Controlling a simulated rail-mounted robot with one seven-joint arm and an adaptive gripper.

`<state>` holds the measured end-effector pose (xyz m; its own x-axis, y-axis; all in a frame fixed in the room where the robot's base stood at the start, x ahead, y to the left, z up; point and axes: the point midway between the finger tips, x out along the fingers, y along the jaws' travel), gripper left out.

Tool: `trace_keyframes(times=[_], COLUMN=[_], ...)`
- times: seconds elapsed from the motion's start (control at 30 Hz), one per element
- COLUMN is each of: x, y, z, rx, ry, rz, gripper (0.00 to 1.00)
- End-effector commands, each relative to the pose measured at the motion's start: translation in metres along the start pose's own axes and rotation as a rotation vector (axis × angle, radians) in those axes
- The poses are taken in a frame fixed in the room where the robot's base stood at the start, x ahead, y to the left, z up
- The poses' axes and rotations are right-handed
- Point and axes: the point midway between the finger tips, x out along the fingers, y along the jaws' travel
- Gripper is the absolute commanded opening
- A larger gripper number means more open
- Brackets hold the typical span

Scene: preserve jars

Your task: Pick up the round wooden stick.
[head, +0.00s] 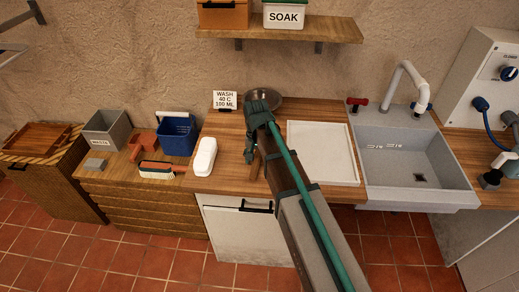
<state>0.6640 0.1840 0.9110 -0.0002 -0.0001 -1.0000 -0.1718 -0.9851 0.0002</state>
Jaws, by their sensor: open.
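My gripper (250,150) is above the wooden counter (232,165), just in front of a round metal bowl (263,96). It is seen from behind, small and dark, with its jaws open. I cannot make out a round wooden stick for certain. A narrow brown shape (256,165) shows just below the gripper, partly covered by my arm, and I cannot tell whether it is the stick. My arm hides part of the counter.
A white tray (323,152) and a sink (411,160) lie right. A wash sign (225,99) stands behind; a shelf (330,30) hangs above.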

Motion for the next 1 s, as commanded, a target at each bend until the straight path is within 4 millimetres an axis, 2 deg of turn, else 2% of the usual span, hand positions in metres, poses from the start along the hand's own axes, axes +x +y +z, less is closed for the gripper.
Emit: trace_keyframes(times=[0.23,0.6,1.0], x=[0.0018,0.0016,-0.001], y=[-0.0001,-0.0001,-0.0002], z=[0.0,0.0,-0.0002], rx=[0.0,0.0,0.0], ry=[0.001,0.0,0.001], rz=[0.0,0.0,0.0], gripper=[0.58,0.0,0.0])
